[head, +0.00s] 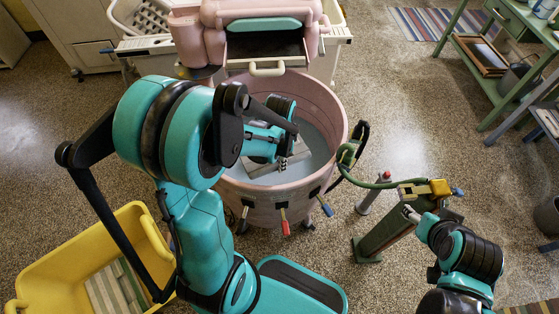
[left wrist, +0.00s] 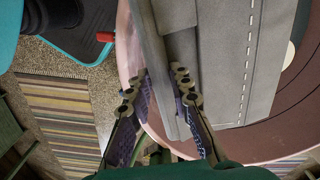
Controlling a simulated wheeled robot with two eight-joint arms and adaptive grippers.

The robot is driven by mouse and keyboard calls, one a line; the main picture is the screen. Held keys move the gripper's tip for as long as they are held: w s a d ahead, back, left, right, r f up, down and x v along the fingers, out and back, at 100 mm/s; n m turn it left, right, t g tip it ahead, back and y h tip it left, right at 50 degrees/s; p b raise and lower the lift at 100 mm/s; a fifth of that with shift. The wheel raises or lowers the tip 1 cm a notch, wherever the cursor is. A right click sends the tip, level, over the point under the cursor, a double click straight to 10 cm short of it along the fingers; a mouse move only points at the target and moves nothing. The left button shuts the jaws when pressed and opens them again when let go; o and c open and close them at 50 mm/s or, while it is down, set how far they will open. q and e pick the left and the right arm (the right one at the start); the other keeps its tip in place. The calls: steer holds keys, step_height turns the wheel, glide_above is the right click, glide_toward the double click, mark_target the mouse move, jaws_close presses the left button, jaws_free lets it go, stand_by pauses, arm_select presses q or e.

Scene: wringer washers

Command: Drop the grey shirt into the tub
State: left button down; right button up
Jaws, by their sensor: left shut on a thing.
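The pink tub (head: 337,112) stands in the middle of the head view, with pale water inside. My left arm reaches over its near left side, and my left gripper (head: 288,160) is inside the tub's outline. The grey shirt (head: 262,167) hangs flat at the gripper, partly hidden by my arm. In the left wrist view my left gripper (left wrist: 160,85) is shut on the edge of the grey shirt (left wrist: 220,60), with the tub's rim (left wrist: 128,55) around it. I cannot tell whether the shirt touches the water. My right gripper (head: 410,213) is at lower right; its jaws are unclear.
A pink wringer (head: 188,40) stands over the tub's back. A yellow basket (head: 40,268) with folded striped cloth is at lower left. A green hose (head: 380,184) and a post with a yellow fitting (head: 440,188) stand right of the tub. A green table (head: 520,95) is at upper right.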

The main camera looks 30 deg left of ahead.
arm_select(q)
steer(key=shift+f+b, duration=0.5)
steer(key=shift+f, duration=0.35)
steer(key=c, duration=1.3)
jaws_free()
steer(key=shift+r, duration=0.15)
step_height(320, 180, up, 12)
steer(key=shift+d, duration=0.1)
